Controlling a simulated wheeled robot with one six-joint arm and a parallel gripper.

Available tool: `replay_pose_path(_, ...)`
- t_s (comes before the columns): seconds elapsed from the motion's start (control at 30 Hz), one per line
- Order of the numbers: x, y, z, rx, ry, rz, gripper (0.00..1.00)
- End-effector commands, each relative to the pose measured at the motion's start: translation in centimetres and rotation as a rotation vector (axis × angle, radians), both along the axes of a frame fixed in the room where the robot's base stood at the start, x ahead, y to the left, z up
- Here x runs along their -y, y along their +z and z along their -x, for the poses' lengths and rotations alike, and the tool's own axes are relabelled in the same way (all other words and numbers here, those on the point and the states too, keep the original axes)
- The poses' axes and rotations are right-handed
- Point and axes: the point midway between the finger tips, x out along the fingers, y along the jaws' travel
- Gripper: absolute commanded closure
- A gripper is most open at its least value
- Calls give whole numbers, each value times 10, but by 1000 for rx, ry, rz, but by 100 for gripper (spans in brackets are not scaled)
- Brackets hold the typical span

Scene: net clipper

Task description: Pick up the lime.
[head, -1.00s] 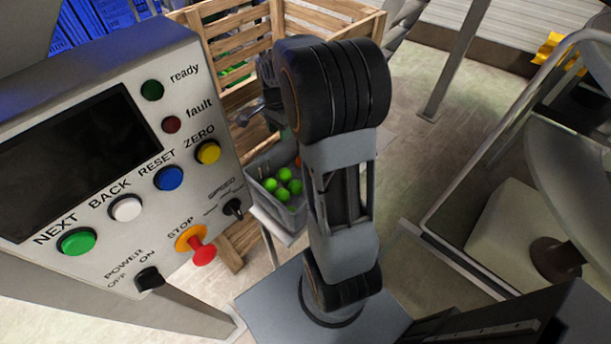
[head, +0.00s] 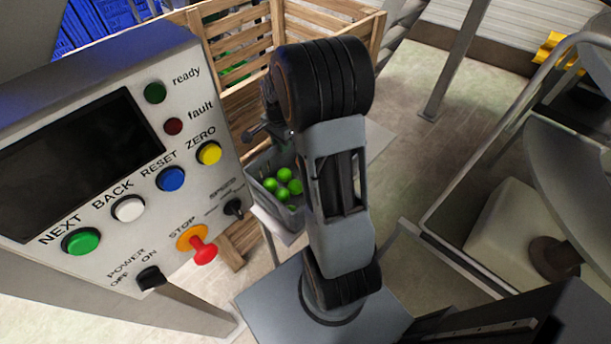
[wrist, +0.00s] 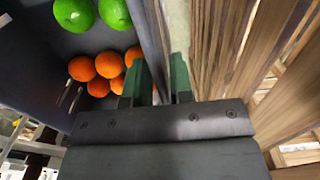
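Several green limes (head: 283,187) lie in a grey bin (head: 291,225) in the head view, left of my arm. Two limes also show at the top left of the wrist view, one at the edge (wrist: 75,14) and one beside it (wrist: 115,13). My gripper (wrist: 161,80) has two green-tipped fingers with a gap between them and nothing held. It is over the bin's side wall, beside the oranges and apart from the limes. Whether the fingers touch the wall, I cannot tell. In the head view my arm hides part of the bin.
Several oranges (wrist: 109,64) share the bin, between my gripper and the limes. A slatted wooden crate (head: 233,45) stands behind the bin. A control panel (head: 130,150) with buttons is on the left. A metal frame (head: 480,165) is on the right.

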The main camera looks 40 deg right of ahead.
Motion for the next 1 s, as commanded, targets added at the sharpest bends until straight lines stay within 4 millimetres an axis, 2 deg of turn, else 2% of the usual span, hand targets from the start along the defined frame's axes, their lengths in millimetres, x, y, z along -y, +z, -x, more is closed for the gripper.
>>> replay_pose_path(0.03,0,0,0,0,0,0,84)
replay_pose_path(0.2,0,0,0,0,0,0,100)
replay_pose_path(1.0,0,0,0,1,0,0,100)
